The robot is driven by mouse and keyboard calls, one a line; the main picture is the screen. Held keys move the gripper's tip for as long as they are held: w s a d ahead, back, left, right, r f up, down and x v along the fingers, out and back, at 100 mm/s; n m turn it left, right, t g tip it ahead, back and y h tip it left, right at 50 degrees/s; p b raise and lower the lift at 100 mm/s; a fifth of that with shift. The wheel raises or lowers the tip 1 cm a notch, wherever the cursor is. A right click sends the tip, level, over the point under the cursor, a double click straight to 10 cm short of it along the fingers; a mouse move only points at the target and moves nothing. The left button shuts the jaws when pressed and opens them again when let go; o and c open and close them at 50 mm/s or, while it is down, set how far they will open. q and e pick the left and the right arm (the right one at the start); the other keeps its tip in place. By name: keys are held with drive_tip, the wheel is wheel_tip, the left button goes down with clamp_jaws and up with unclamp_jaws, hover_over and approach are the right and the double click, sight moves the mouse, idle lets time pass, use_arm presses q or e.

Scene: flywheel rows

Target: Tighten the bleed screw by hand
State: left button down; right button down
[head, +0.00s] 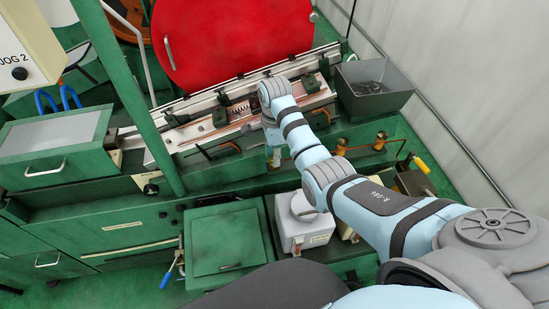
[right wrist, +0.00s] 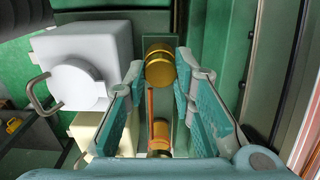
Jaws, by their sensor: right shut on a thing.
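The bleed screw is a round brass knob (right wrist: 160,64) between my right fingertips in the right wrist view. My right gripper (right wrist: 159,76) is shut on it, with a ribbed teal pad on each side. In the head view my right gripper (head: 273,160) points down at the front of the green machine. There the gripper mostly hides the screw. A second brass part (right wrist: 160,135) shows lower between the fingers in the wrist view, apart from the tips. My left gripper is not in view.
More brass fittings (head: 380,141) stand to the right of the gripper, near a yellow handle (head: 420,164). A white container (head: 303,224) stands below, also in the wrist view (right wrist: 84,62). A grey bin (head: 372,86) and a rail bed lie behind.

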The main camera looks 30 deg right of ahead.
drive_tip(key=m, duration=0.5)
drive_tip(key=c, duration=1.7)
unclamp_jaws()
drive_tip(key=shift+r, duration=1.5)
drive_tip(key=o, duration=0.6)
drive_tip(key=shift+c, duration=0.6)
